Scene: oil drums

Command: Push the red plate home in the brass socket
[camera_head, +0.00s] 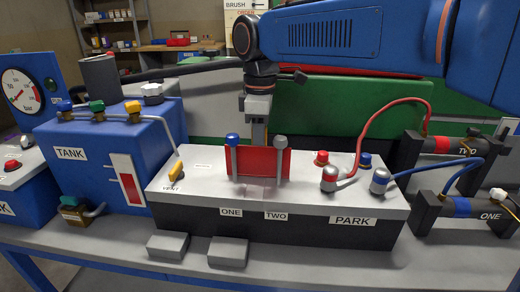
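The red plate (262,162) stands upright on the grey top of the long bench box, above the labels ONE and TWO. Two thin posts, one with a blue knob (232,138) and one with a grey knob (281,142), stand in front of it. My gripper (259,138) points down at the plate's upper edge, and its tips meet or pass behind the plate. I cannot tell whether it is open or shut on the plate. No brass socket can be made out at the plate; its lower edge is partly hidden by the posts.
A blue TANK box (110,150) with pipes stands at left, with a small brass-coloured block (73,213) before it. Red and blue cables (400,102) arch at right over the PARK end. Two grey blocks (228,252) lie in front.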

